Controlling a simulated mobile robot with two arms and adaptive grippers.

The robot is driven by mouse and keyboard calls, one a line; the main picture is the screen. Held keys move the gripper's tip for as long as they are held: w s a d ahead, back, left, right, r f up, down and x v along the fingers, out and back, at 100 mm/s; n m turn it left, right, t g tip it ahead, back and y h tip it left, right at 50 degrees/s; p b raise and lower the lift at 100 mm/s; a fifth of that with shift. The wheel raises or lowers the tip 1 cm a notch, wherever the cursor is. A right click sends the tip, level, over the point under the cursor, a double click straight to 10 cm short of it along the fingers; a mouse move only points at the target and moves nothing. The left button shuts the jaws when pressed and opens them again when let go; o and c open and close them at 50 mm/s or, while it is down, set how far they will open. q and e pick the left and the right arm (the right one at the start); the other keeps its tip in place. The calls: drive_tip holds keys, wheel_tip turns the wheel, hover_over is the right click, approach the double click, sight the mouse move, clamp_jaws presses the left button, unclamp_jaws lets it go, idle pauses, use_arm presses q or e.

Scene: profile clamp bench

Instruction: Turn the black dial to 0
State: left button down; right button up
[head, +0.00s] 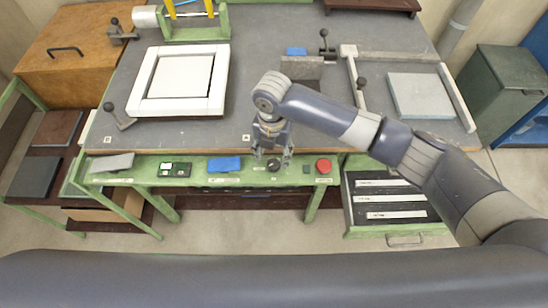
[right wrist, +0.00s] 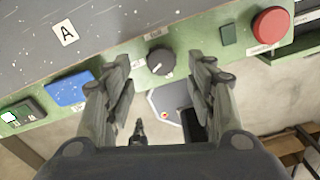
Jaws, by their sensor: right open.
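The black dial (right wrist: 160,61) is a round knob on the green front panel, with pale markings around it. A light line shows on its face, but I cannot read which mark it points to. In the head view the dial (head: 273,165) sits just below the worktop's front edge, partly framed by my right gripper (head: 272,158). In the right wrist view my right gripper (right wrist: 161,75) is open, with one finger on each side of the dial. The dial appears between the fingertips; I cannot see contact. My left gripper is not in view.
A white frame (head: 222,80) lies on the worktop. An open drawer (head: 347,205) stands at lower right.

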sight(274, 164)
wheel_tip(274, 164, down, 4)
drive_tip(key=shift+d+r, duration=0.1)
drive_tip(key=shift+c, duration=1.1)
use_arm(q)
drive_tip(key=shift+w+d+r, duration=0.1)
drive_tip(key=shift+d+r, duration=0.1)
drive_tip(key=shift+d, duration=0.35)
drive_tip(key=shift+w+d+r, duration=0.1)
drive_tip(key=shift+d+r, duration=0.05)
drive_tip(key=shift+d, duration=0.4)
use_arm(e)
drive_tip(key=c, duration=0.9)
